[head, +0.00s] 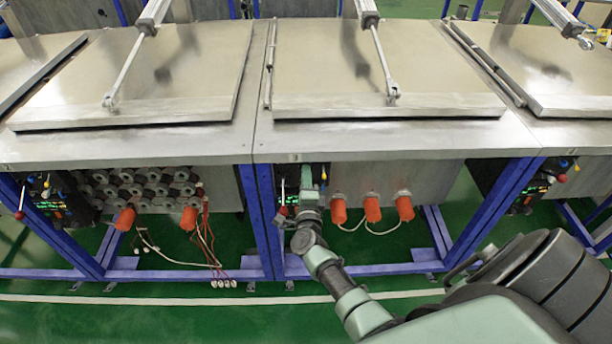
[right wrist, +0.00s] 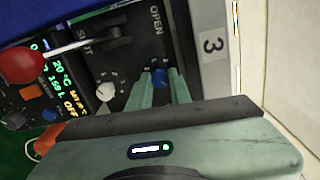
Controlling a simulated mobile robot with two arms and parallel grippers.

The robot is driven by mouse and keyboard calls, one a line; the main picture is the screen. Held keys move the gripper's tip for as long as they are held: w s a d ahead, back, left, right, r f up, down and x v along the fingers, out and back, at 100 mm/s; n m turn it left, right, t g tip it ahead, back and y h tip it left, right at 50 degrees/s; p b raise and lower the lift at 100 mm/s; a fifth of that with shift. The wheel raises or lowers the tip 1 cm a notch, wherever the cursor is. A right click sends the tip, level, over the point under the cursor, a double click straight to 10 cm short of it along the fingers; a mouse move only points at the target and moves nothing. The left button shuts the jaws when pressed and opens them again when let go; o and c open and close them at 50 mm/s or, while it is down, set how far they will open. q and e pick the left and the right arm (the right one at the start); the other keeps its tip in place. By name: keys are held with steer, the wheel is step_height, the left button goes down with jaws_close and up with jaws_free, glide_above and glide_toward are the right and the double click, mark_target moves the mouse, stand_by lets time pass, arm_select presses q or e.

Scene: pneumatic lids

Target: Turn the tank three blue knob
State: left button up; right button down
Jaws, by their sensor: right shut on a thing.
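The blue knob (right wrist: 159,76) is on the black control panel (right wrist: 140,45) beside the label 3 (right wrist: 213,44) in the right wrist view. My right gripper (right wrist: 160,84) has its two green fingers on either side of the knob and is shut on it. In the head view my right gripper (head: 308,183) reaches the panel under the middle tank (head: 380,70). There the arm and gripper hide the knob. My left gripper is not in view.
The panel also has a red-ball lever (right wrist: 22,66), a white knob (right wrist: 106,91), an orange button (right wrist: 30,91) and a lit display (right wrist: 68,82). Orange cylinders (head: 372,207) hang right of the gripper. A blue frame leg (head: 268,220) stands to its left.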

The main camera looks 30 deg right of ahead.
steer(key=shift+f, duration=0.1)
steer(key=c, duration=1.3)
jaws_free()
steer(key=v, duration=0.8)
steer(key=shift+b, duration=0.35)
steer(key=s+a+f+n+g+y, duration=0.2)
steer(key=s+a+f+n+y, duration=0.25)
steer(key=f, duration=0.45)
steer(key=s+a+f+n+g+y, duration=0.1)
steer(key=s+a+f+n+y, duration=0.1)
steer(key=s+a+f+n, duration=0.45)
steer(key=s+a+f+n+g+y, duration=0.25)
steer(key=f+n, duration=0.35)
steer(key=f, duration=0.7)
steer(key=s+d+f+n+g, duration=0.1)
steer(key=s+f+n+g, duration=0.2)
steer(key=s, duration=0.7)
steer(key=s+d+f+n+g, duration=0.1)
steer(key=s+f+n, duration=0.3)
steer(key=s, duration=0.7)
steer(key=s+d+f+n+g, duration=0.2)
steer(key=s+f+n+g, duration=0.2)
steer(key=s+f, duration=0.3)
steer(key=s, duration=0.4)
steer(key=shift+f+g+y, duration=0.2)
steer(key=shift+g+y, duration=0.1)
steer(key=shift+g, duration=0.05)
